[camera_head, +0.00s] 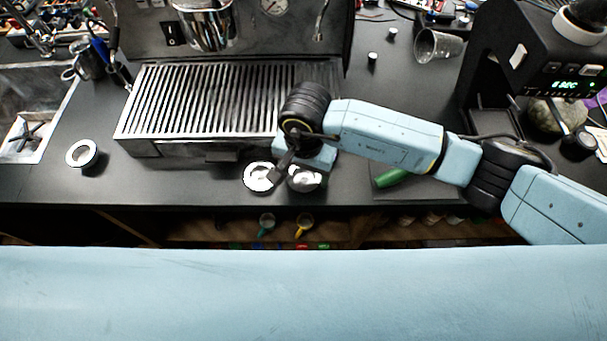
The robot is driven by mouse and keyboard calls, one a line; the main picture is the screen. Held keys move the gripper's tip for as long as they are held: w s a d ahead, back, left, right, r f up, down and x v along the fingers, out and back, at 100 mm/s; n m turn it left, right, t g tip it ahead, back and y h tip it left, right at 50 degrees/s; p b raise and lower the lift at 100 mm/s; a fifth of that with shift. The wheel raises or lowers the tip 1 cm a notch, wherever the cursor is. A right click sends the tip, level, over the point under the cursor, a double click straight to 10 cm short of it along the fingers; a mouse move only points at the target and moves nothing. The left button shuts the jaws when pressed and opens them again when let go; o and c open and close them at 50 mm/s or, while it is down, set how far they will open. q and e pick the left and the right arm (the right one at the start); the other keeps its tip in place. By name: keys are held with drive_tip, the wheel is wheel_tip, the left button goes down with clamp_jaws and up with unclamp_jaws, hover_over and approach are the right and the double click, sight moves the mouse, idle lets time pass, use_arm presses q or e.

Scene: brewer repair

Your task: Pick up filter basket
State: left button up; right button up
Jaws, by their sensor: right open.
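Two small round shiny metal pieces lie side by side near the counter's front edge, a left one (259,177) and a right one (304,180). They look like filter baskets, but I cannot tell which one is meant. My right gripper (281,172) is open just above and between them, its dark fingers pointing down. The wrist hides part of the right piece, and I cannot tell whether the fingers touch either one. My left gripper is not in view.
The espresso machine's slatted drip tray (205,102) lies behind the metal pieces. A grinder (540,60) stands at the right, a metal cup (437,45) lies at the back, and a sink (30,115) is at the left. The front left counter is mostly clear.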

drive_tip(key=shift+c, duration=0.4)
drive_tip(key=c, duration=0.6)
